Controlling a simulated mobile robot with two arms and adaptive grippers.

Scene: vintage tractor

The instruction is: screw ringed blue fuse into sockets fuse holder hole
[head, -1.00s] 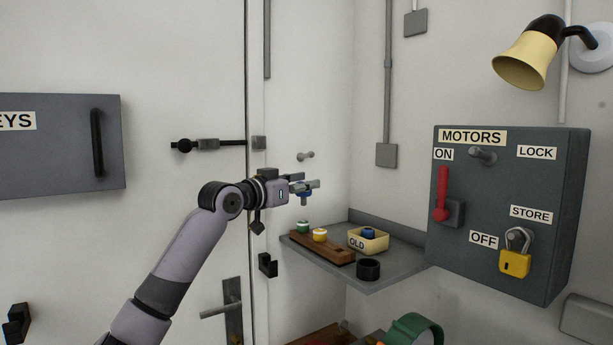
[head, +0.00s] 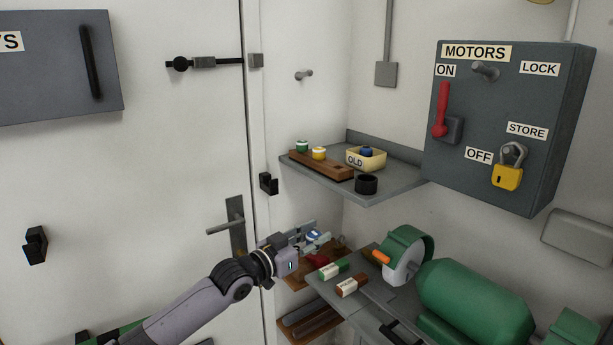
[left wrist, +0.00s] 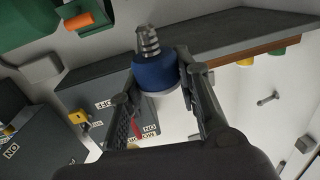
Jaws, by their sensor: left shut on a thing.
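My left gripper (head: 318,236) is shut on a blue fuse (head: 313,235), low in front of the wall, below the shelf. In the left wrist view the blue fuse (left wrist: 154,72) sits between the fingers, its grey threaded end sticking out away from the palm. A white part shows on its inner side; a ring is not clear. A brown wooden board (head: 296,277) lies behind and below the gripper, partly hidden. No label or hole of the sockets fuse holder can be made out. My right gripper is not in view.
The grey shelf (head: 395,186) above holds a wooden rack (head: 335,170) with green and yellow fuses, an OLD box (head: 353,161) with another blue fuse, and a black cup (head: 366,184). A bench with green and red-brown blocks and a green motor (head: 475,300) stands right of the gripper.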

